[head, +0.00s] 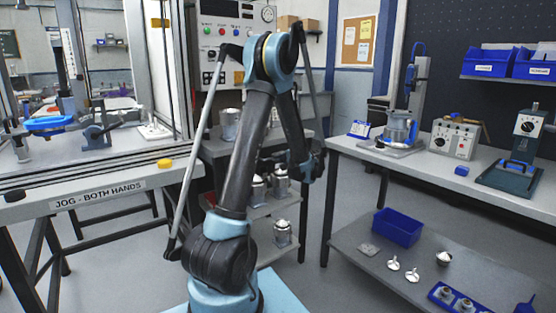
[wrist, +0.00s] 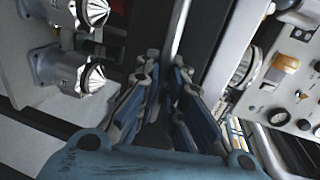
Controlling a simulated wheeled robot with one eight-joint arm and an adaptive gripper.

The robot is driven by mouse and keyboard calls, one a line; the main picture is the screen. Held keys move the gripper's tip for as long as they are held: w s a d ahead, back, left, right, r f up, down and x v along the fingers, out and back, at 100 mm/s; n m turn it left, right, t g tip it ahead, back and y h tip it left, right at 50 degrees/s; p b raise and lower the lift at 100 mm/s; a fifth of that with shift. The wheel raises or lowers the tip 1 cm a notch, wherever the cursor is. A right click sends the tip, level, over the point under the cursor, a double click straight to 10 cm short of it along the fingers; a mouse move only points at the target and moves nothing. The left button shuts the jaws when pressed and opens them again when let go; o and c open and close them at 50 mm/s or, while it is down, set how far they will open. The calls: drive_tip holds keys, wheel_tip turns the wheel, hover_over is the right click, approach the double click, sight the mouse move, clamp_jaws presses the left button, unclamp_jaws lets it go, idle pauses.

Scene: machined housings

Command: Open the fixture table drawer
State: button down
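My gripper (head: 304,168) hangs from my raised arm in front of the grey shelf cart in the head view. In the wrist view my gripper (wrist: 166,68) has its two blue-grey fingers apart, with nothing clearly held between them. A pale metal strip (wrist: 178,28) shows just beyond the fingertips; I cannot tell what it belongs to. I cannot make out a drawer front or its handle in either view. The table on the right (head: 345,148) has a worktop and a lower shelf, with no drawer visible.
The cart (head: 221,150) holds several metal housings. The left bench (head: 60,207) carries a "JOG - BOTH HANDS" label. The right table bears a clamp fixture (head: 398,130) and gauges; its lower shelf holds a blue bin (head: 397,228). Floor between cart and right table is clear.

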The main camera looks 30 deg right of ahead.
drive_tip(key=f+v, duration=0.2)
drive_tip(key=v, duration=0.8)
drive_tip(key=s+f+v, duration=0.1)
drive_tip(key=f+v, duration=0.1)
drive_tip(key=v, duration=0.9)
drive_tip(key=shift+d+f, duration=0.2)
drive_tip(key=shift+s, duration=0.1)
drive_tip(key=c, duration=1.7)
unclamp_jaws()
drive_tip(key=v, duration=1.1)
drive_tip(key=shift+s, duration=0.4)
drive_tip(key=shift+s+d, duration=0.1)
drive_tip(key=shift+d, duration=0.05)
